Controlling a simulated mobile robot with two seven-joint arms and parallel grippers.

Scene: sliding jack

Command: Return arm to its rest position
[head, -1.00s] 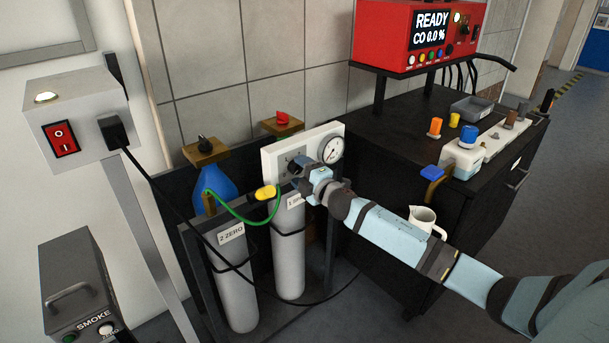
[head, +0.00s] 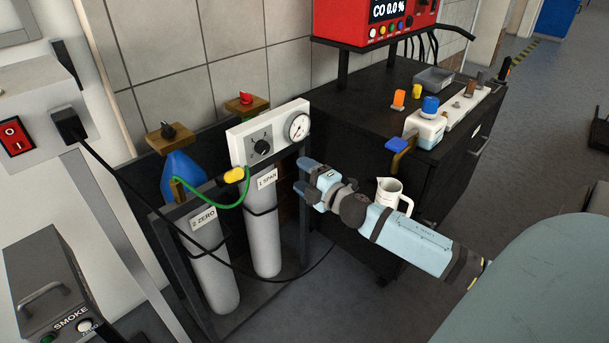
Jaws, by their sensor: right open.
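My right arm comes in from the right edge. My right gripper (head: 304,176) is open and empty, its two fingers pointing left. It hangs in front of the black cabinet, to the right of the gas cylinder labelled 1 SPAN (head: 263,232) and below the white panel (head: 268,135) with a black knob and a round gauge. It looks clear of the panel. My left gripper is not in view.
A second cylinder labelled 2 ZERO (head: 211,262) stands in the rack. A white jug (head: 394,197) is just behind my right arm. The black cabinet (head: 350,110) carries a red analyser (head: 385,22) and bottles. Floor is open at right.

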